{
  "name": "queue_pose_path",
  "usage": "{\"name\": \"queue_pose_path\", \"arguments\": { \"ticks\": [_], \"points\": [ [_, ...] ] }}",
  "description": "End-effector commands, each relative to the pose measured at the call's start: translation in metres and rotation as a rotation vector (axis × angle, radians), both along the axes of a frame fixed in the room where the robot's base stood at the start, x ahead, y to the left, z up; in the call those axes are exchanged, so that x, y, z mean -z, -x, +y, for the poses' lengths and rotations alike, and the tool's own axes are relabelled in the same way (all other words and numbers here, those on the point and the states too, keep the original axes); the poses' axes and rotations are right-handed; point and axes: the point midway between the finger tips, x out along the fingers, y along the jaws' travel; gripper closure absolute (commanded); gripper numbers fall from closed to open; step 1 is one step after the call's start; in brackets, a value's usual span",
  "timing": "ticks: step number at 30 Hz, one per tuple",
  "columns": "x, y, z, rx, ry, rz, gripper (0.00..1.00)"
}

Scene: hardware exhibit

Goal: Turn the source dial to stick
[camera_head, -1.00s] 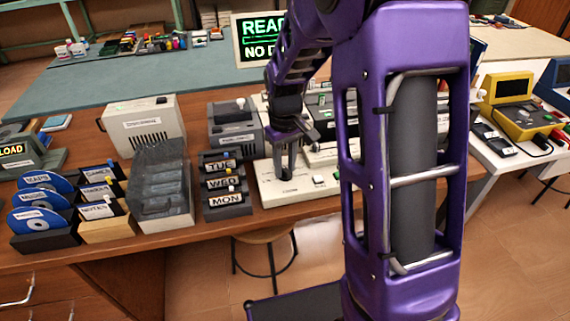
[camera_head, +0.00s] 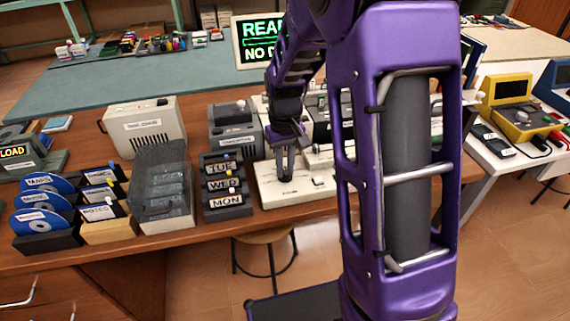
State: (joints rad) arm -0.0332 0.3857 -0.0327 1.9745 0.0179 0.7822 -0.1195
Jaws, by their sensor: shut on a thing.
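My gripper (camera_head: 286,176) points down over a cream control box (camera_head: 272,197) near the front of the wooden table. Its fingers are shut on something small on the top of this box. That is likely the dial, but the fingers cover it and its setting cannot be read. The label in front of the fingers is too small to read. A small white button or knob (camera_head: 318,181) is on the right part of the same box.
Left of the box stand the TUE, WED and MON holders (camera_head: 226,184) and a clear-lidded case (camera_head: 165,205). A grey device (camera_head: 232,130) stands behind, near a monitor (camera_head: 258,42). A stool (camera_head: 265,238) is below the table edge. My own arm hides much of the right side.

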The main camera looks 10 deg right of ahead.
Motion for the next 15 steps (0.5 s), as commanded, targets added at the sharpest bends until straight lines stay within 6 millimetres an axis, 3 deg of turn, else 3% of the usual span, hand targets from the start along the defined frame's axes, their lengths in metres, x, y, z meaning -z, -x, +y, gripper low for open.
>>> {"name": "queue_pose_path", "arguments": {
  "ticks": [15],
  "points": [
    [-0.0030,-0.0008,0.0003,0.486,0.001,-0.002,1.00]
  ]
}}
